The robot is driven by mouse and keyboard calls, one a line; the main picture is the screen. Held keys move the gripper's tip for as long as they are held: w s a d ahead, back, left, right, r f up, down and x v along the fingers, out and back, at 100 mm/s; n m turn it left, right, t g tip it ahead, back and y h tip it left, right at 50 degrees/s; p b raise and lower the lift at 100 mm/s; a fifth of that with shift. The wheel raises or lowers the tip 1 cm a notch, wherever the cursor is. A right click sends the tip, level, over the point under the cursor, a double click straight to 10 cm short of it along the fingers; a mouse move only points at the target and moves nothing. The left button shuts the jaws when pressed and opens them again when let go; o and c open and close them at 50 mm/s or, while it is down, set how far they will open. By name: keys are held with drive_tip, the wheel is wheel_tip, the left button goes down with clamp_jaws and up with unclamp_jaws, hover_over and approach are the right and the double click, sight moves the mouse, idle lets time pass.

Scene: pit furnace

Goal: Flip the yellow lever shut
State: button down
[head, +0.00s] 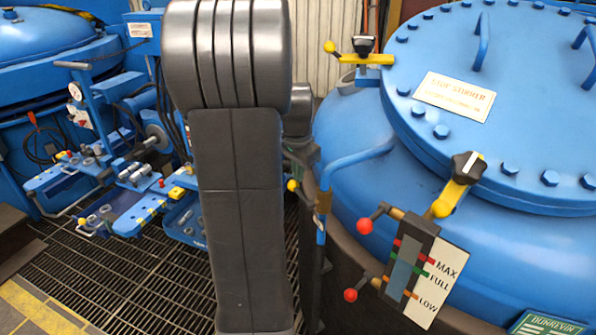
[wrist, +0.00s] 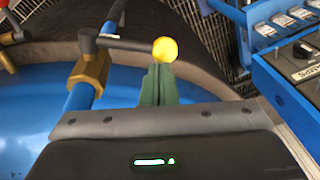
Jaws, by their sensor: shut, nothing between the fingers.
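The yellow lever is a dark arm with a yellow ball knob (wrist: 165,50). It comes off a brass valve (wrist: 90,72) on a blue pipe (wrist: 80,97) and points across the pipe in the wrist view. In the head view the yellow knob (head: 292,185) shows just right of my arm, beside the brass valve (head: 323,201). My gripper (wrist: 158,72) is shut and empty, its green fingers just below the knob in the wrist view. I cannot tell whether they touch it. In the head view my arm hides most of that area.
Red-knobbed levers (head: 365,226) and a level gauge (head: 405,265) stand right of the valve, before the big blue furnace (head: 360,140). A blue control panel (wrist: 285,50) is at the wrist view's right. Grating floor (head: 130,270) lies left of my arm.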

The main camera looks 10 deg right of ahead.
wheel_tip(320, 180, up, 13)
drive_tip(key=s+d+p, duration=0.1)
drive_tip(key=shift+s+p, duration=0.4)
drive_tip(key=shift+d+f, duration=0.1)
drive_tip(key=f, duration=0.4)
drive_tip(key=w+f+b, duration=0.1)
drive_tip(key=f, duration=0.3)
drive_tip(key=a+f+b, duration=0.1)
drive_tip(key=f, duration=0.4)
drive_tip(key=shift+w+a, duration=0.1)
drive_tip(key=shift+w, duration=0.25)
drive_tip(key=shift+a+f+b, duration=0.1)
drive_tip(key=shift+a+b, duration=0.05)
drive_tip(key=shift+b, duration=0.15)
drive_tip(key=shift+s+d+r, duration=0.2)
drive_tip(key=shift+s+r, duration=0.15)
drive_tip(key=shift+r, duration=0.3)
